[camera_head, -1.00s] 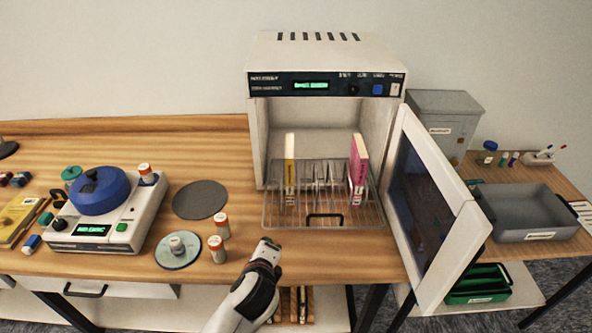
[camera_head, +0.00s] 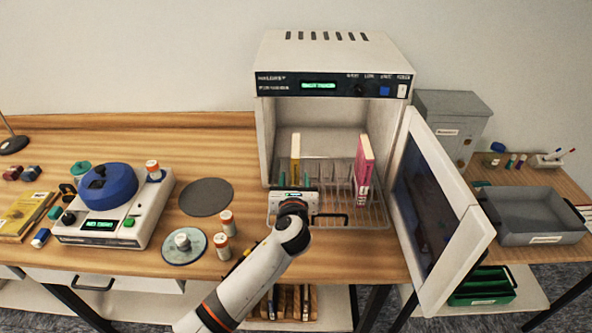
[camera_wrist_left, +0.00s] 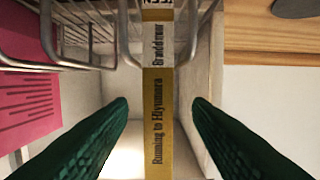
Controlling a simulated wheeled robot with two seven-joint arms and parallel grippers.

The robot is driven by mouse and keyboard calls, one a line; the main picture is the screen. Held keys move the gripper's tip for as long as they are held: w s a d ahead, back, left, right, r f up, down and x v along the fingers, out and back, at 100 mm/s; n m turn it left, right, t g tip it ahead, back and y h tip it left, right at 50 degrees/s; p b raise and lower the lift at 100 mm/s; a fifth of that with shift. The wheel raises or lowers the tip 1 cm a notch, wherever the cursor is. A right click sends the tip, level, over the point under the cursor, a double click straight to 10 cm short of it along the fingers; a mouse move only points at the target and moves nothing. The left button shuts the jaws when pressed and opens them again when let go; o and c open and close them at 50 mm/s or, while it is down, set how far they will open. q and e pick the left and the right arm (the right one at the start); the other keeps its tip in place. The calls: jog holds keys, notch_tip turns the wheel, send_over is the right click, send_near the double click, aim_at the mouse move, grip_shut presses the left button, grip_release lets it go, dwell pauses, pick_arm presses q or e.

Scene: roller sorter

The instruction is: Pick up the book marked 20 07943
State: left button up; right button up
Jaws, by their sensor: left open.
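A yellow book (camera_head: 295,147) stands upright in a wire rack (camera_head: 375,214) inside the open white cabinet (camera_head: 335,52). A pink book (camera_head: 363,172) stands in the same rack to its right. The number 20 07943 is not readable on either. My left gripper (camera_head: 296,194) is at the rack's front, before the yellow book. In the left wrist view, its open green fingers (camera_wrist_left: 160,108) lie on either side of the yellow book's spine (camera_wrist_left: 157,128), apart from it. The pink book (camera_wrist_left: 28,75) shows at the left there. My right gripper is out of view.
The open cabinet door (camera_head: 432,210) stands to the right of the rack. A white device with a blue lid (camera_head: 108,190), a dark disc (camera_head: 206,197) and small bottles (camera_head: 221,245) are on the bench to the left. A grey tray (camera_head: 540,239) is at the far right.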

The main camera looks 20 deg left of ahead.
pick_arm(q)
jog(key=shift+x, duration=2.7)
jog(key=shift+f, duration=0.15)
grip_shut()
